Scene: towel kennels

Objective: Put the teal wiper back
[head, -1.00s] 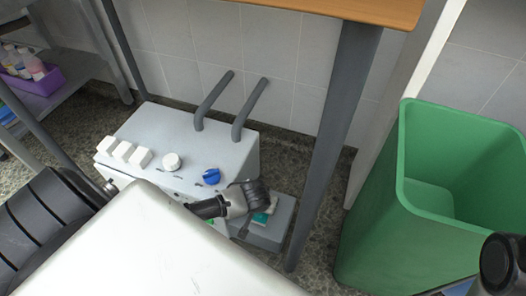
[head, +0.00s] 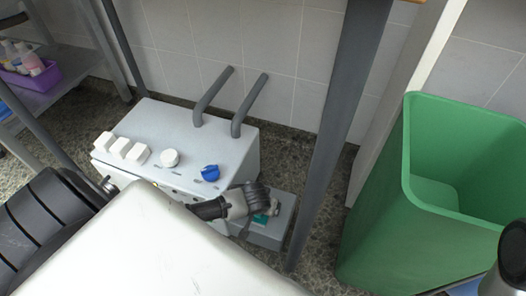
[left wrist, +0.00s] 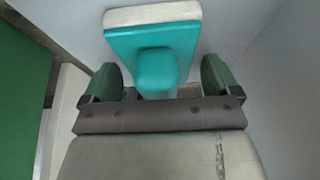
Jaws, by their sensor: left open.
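The teal wiper (left wrist: 121,42) shows in the left wrist view, with a teal plate, a pale pad edge and a stubby teal handle. My left gripper (left wrist: 160,80) is open, with one finger on each side of the handle and gaps between. In the head view the left gripper (head: 258,198) is low beside the white machine's front right. A bit of the teal wiper (head: 270,209) shows just past it, at a small grey box (head: 286,215). My gripper hides most of the wiper there. My right gripper is not in view.
The white machine (head: 225,145) has a blue knob (head: 210,173), white blocks and two grey pipes. A green bin (head: 385,210) stands at right. A grey table leg (head: 335,120) rises between them. A purple caddy (head: 38,79) with bottles sits on a shelf at upper left.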

